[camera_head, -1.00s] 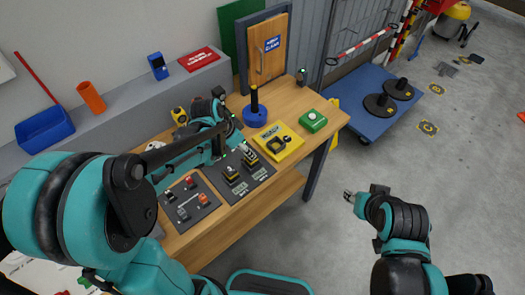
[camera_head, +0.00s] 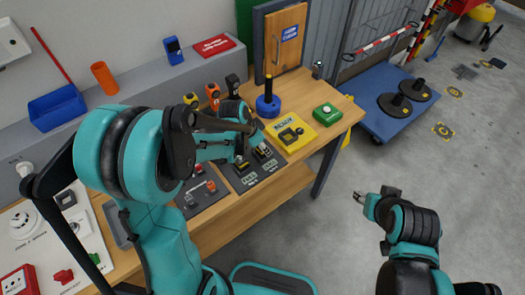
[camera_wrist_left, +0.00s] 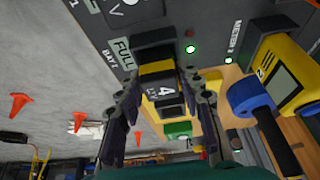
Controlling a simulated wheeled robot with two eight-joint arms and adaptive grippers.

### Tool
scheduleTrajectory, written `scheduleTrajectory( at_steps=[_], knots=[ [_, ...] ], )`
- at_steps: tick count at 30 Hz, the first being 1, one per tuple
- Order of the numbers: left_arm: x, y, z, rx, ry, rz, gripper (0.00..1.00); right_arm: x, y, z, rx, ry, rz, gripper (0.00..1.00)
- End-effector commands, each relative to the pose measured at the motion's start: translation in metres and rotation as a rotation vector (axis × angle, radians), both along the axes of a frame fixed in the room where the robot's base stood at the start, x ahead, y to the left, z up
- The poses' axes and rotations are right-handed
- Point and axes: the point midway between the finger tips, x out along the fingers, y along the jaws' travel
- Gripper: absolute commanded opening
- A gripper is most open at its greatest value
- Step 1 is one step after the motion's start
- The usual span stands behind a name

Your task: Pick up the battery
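A yellow and black battery (camera_wrist_left: 163,88) marked 4 stands in a dark charger (camera_wrist_left: 105,40) beside a label reading FULL, BAY 1. My left gripper (camera_wrist_left: 166,95) is open, with one finger on each side of this battery in the left wrist view. Contact with the fingers cannot be made out. In the head view the charger (camera_head: 247,178) sits on the workbench with two batteries, one of them at the right (camera_head: 263,152); my left arm partly covers this area. My right gripper (camera_head: 359,197) is over the floor at the right, away from the bench, too small to read.
A yellow meter (camera_head: 290,132), a green box with a button (camera_head: 326,113) and a blue-based post (camera_head: 268,103) stand on the bench beyond the charger. A panel with switches (camera_head: 200,190) lies left of it. A blue platform cart (camera_head: 385,118) stands behind.

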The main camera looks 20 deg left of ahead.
Motion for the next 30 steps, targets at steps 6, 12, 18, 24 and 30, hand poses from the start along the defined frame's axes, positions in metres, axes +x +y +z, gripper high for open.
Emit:
scheduleTrajectory(
  at_steps=[6, 12, 18, 24, 30],
  knots=[
    [0.000, 0.000, 0.000, 0.000, 0.000, 0.000, 0.00, 0.000, 0.000, 0.000, 0.000, 0.000, 0.000, 0.40],
    [0.000, 0.000, 0.001, 0.000, 0.000, 0.000, 0.00, 0.000, 0.000, 0.000, 0.000, 0.000, 0.000, 0.40],
    [0.000, 0.000, 0.015, 0.000, 0.000, 0.000, 0.00, 0.000, 0.000, 0.006, 0.000, 0.000, 0.000, 0.40],
    [-0.003, -0.006, 0.049, 0.000, 0.000, -0.003, 0.00, 0.000, 0.000, 0.020, 0.000, 0.000, 0.000, 0.40],
    [-0.021, -0.050, 0.075, 0.000, -0.002, -0.008, 0.00, 0.000, 0.000, 0.031, 0.000, 0.000, 0.000, 0.40]
  ],
)
